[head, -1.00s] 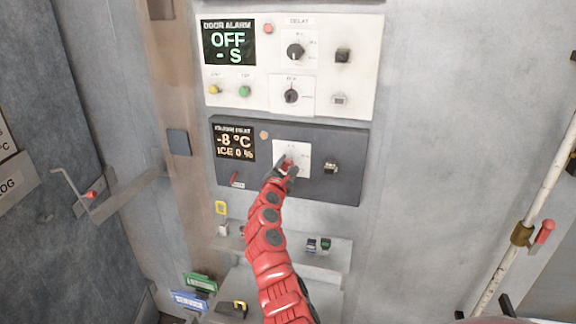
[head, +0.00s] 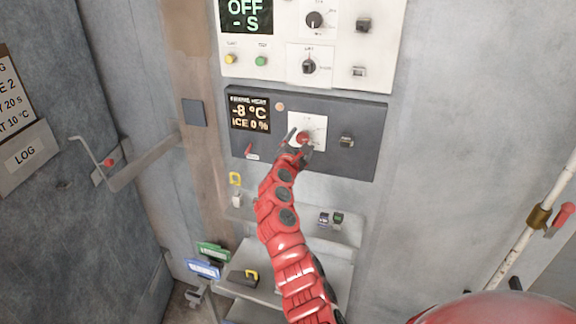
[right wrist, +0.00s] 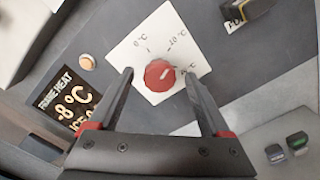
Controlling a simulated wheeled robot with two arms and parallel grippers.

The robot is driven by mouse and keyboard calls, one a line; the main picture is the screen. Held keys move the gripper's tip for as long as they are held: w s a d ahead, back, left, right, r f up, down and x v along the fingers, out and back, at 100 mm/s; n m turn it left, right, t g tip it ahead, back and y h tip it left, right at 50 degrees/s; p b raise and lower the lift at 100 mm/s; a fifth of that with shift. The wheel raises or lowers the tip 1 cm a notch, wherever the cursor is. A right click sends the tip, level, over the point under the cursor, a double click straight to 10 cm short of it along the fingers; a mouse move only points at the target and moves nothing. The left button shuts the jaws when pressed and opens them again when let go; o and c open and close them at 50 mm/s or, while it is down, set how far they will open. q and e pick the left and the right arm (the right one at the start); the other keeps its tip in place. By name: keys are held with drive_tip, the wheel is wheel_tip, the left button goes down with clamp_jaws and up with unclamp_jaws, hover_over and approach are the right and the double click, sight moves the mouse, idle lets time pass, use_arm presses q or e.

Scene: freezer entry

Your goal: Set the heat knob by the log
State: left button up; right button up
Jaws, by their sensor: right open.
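The heat knob (right wrist: 158,76) is red and round on a white dial plate (right wrist: 135,50) in the right wrist view. Its pale pointer slants toward the upper right. In the head view the knob (head: 303,137) is small on the dark heat panel (head: 362,112), whose display (head: 249,112) reads -8 °C and ICE 0 %. My right gripper (right wrist: 159,74) is open, with one finger on each side of the knob; contact cannot be told. It also shows at the dial in the head view (head: 299,144). The log sheet (head: 10,120) is partly cut off; its lowest line reads "AT 10 °C". My left gripper is out of view.
A white alarm panel (head: 340,72) with knobs and buttons is above the heat panel. A black switch (head: 346,141) sits right of the dial. A shelf (head: 345,232) with small items is below. A metal bracket (head: 145,170) projects at the left, and a pipe (head: 515,250) runs at the right.

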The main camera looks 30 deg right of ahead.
drive_tip(key=b+v, duration=0.5)
drive_tip(key=v, duration=1)
drive_tip(key=shift+f, duration=0.1)
